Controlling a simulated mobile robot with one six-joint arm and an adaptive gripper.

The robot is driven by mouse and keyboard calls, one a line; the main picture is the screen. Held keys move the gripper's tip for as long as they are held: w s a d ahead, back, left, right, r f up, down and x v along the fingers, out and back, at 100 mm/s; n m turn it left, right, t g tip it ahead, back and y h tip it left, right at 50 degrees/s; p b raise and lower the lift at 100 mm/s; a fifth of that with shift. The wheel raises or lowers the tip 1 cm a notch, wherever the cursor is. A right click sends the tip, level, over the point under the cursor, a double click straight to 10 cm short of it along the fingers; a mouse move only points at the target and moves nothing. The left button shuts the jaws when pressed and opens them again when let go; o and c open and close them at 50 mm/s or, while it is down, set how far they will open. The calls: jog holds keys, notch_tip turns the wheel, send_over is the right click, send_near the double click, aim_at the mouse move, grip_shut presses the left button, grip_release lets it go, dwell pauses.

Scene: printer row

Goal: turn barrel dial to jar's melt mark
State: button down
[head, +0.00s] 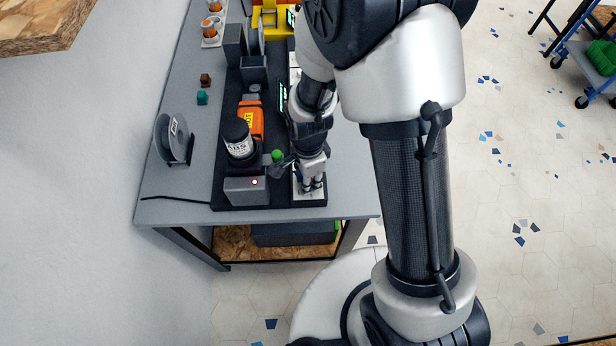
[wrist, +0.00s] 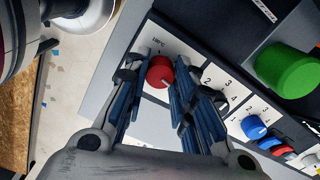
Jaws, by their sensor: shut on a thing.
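A red dial (wrist: 160,72) with a pale pointer line sits on a white panel (wrist: 160,34) in the wrist view. The panel carries a small temperature label and printed numbers beside the dial; they are partly hidden by my fingers. My gripper (wrist: 158,84) is shut on the red dial, with blue-padded fingers on either side of it. In the head view my gripper (head: 312,180) points down onto the white panel at the table's near end, and the dial is hidden.
A green knob (wrist: 287,70) stands right of the panel, and a blue dial (wrist: 254,127) sits farther along it. An orange unit (head: 250,118) is behind the jar. A grey box (head: 244,190) with a lit button is in front. A spool (head: 172,140) stands at left.

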jog(key=shift+m, duration=0.5)
jog(key=c, duration=1.3)
grip_release()
jog(key=shift+r, duration=0.1)
notch_tip(320, 180, up, 12)
